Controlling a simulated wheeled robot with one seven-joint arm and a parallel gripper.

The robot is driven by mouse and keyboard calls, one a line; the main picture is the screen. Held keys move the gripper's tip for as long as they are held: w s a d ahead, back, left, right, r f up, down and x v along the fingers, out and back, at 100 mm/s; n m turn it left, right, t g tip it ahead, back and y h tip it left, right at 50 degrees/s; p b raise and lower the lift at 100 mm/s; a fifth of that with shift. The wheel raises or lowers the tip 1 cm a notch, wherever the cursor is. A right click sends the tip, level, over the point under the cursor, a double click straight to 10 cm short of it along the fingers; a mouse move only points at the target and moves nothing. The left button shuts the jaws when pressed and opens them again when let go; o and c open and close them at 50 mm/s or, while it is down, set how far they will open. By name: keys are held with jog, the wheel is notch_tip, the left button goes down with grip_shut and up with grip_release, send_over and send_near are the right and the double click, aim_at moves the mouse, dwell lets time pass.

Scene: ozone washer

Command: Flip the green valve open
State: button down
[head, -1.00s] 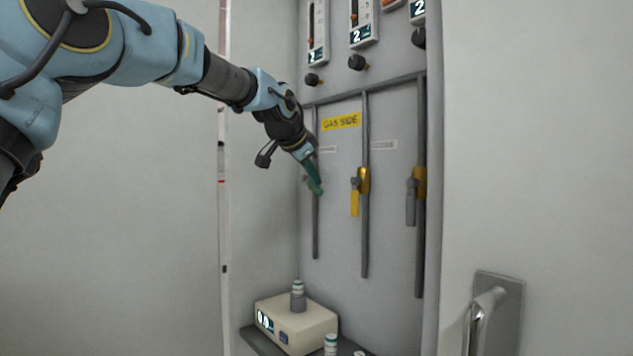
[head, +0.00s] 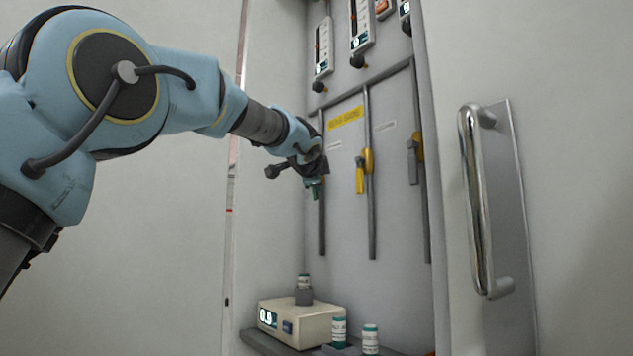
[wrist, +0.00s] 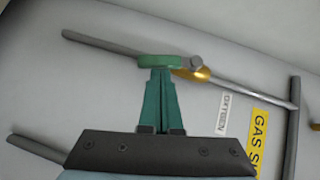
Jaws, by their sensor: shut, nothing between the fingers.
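The green valve handle (wrist: 159,62) shows in the wrist view, lying close to the grey pipe beside its brass valve body (wrist: 200,74). My gripper (wrist: 161,73) has its two teal fingers pressed together, with their tips at the green handle. They look to touch it, but I cannot be sure. In the head view my gripper (head: 314,186) is in front of the leftmost pipe, and its wrist hides most of the green valve. A small green piece shows at the tips.
A yellow-handled valve (head: 361,174) and a grey-handled valve (head: 413,160) stand to the right. Flow meters (head: 362,24) are above. A cream box with a display (head: 300,322) and small vials (head: 370,338) are below. A chrome door handle (head: 476,200) is at the right.

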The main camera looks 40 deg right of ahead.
jog(key=shift+w+f+m+t+h+b, duration=0.25)
jog(key=shift+f+m+t+b, duration=0.15)
jog(key=shift+b, duration=0.9)
jog(key=shift+w+f+m+t+h+b, duration=0.15)
jog(key=shift+f+m+t+h+b, duration=0.25)
jog(key=shift+b, duration=0.85)
jog(key=shift+w+b, duration=0.2)
jog(key=shift+b, duration=0.7)
jog(key=shift+r+m, duration=0.15)
jog(key=shift+m, duration=0.15)
